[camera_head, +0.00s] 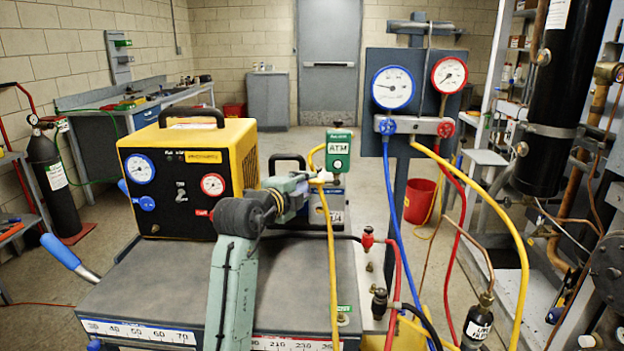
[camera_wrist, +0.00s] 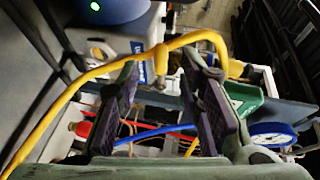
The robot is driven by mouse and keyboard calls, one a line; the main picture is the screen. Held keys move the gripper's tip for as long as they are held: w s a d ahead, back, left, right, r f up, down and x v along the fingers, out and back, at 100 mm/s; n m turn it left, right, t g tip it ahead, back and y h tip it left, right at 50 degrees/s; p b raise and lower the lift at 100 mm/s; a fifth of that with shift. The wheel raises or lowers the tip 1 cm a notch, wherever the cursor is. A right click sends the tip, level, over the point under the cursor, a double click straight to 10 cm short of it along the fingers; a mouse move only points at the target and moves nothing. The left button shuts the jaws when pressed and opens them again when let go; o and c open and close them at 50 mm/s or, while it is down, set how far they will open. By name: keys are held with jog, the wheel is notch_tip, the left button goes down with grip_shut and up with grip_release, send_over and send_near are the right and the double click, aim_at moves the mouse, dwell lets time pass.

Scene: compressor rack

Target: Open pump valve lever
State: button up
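I cannot clearly pick out the pump valve lever in either view. A small pump unit (camera_head: 337,212) stands behind my gripper, partly hidden by it and by a yellow hose (camera_head: 332,255). A white fitting (camera_head: 322,178) sits by the hose, below a green ATM tag (camera_head: 338,148). My gripper (camera_head: 305,188) is close to this fitting in the head view. In the wrist view my gripper (camera_wrist: 160,112) has its two dark-padded fingers well apart, with nothing clearly held between them. The yellow hose (camera_wrist: 70,88) arches beyond the fingers there.
A yellow recovery machine (camera_head: 190,170) stands on the cart (camera_head: 150,275), left of my arm. A gauge manifold (camera_head: 415,126) with blue, red and yellow hoses stands at right. A red knob (camera_head: 368,238) and black cylinder (camera_head: 478,325) are nearer. The floor behind is open.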

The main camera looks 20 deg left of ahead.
aim_at(313, 183)
jog(key=shift+p+x, duration=0.4)
jog(key=shift+x, duration=1.5)
jog(key=shift+c, duration=0.5)
grip_shut()
